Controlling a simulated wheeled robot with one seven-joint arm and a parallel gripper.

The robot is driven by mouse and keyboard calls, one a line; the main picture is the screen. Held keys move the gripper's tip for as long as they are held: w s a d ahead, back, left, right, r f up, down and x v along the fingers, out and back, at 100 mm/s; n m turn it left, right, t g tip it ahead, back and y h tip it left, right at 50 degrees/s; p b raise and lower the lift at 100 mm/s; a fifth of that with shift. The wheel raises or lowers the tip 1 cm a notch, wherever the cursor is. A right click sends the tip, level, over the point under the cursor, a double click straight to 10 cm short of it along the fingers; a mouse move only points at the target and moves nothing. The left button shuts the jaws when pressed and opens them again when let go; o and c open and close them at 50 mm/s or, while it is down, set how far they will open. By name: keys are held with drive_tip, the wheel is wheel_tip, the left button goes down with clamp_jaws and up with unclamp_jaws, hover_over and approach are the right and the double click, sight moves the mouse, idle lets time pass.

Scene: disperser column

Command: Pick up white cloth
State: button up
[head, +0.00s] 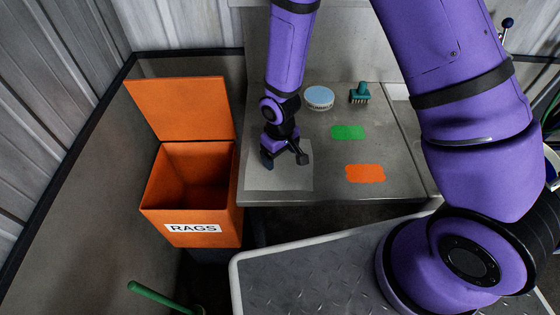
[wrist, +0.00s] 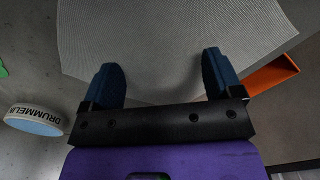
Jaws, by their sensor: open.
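The white cloth (head: 262,178) lies flat on the left end of the grey metal table in the head view, near the table's left edge. In the wrist view the cloth (wrist: 170,45) shows a fine ribbed surface and fills the upper middle. My gripper (head: 285,160) is over the cloth in the head view, pointing down. In the wrist view my gripper (wrist: 160,80) has its two blue fingers wide apart with nothing between them but the cloth beyond. I cannot tell whether the fingertips touch the cloth.
An open orange bin (head: 191,210) labelled RAGS stands left of the metal table (head: 400,165). A round tub with a pale blue lid (head: 319,97), a teal brush (head: 360,93), a green patch (head: 347,132) and an orange patch (head: 365,174) are right of the cloth.

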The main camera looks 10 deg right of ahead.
drive_tip(key=shift+f, duration=0.6)
clamp_jaws()
idle(0.6)
wheel_tip(320, 180, up, 12)
idle(0.5)
wheel_tip(320, 180, up, 9)
idle(0.5)
